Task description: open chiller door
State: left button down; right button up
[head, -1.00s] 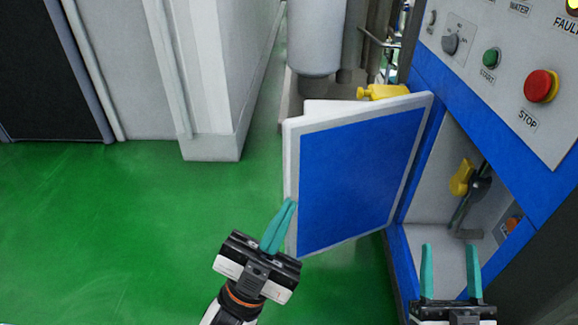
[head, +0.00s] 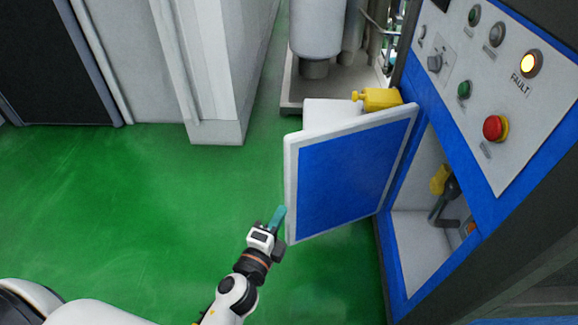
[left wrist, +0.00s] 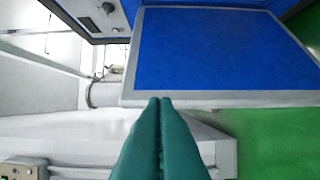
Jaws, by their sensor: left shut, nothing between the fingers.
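The chiller door (head: 345,175), a blue panel with a white rim, stands swung out wide from the blue and white cabinet (head: 393,235). The cabinet's opening shows behind it, with a yellow-handled valve (head: 440,180) inside. My left gripper (head: 278,218) is shut and empty, beside the door's free lower left edge; I cannot tell if it touches. In the left wrist view, the closed teal fingers (left wrist: 160,104) point at the rim of the door (left wrist: 215,50). My right gripper is not in view.
The control panel (head: 480,80) above the opening has a red stop button (head: 495,128) and a lit fault lamp (head: 530,63). A yellow fitting (head: 380,99) and a white tank (head: 318,30) stand behind the door. The green floor (head: 130,200) at left is clear.

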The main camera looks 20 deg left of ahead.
aim_at(284, 159)
pick_arm(q)
jog(key=shift+w+a+p, duration=0.25)
jog(key=shift+w+a, duration=0.1)
jog(key=shift+w, duration=1.75)
jog(key=shift+w+a+p, duration=0.2)
jog(key=shift+w+a, duration=0.1)
jog(key=shift+w, duration=1.85)
jog(key=shift+w+a+p, duration=0.25)
jog(key=shift+w+a, duration=0.1)
jog(key=shift+w, duration=1.75)
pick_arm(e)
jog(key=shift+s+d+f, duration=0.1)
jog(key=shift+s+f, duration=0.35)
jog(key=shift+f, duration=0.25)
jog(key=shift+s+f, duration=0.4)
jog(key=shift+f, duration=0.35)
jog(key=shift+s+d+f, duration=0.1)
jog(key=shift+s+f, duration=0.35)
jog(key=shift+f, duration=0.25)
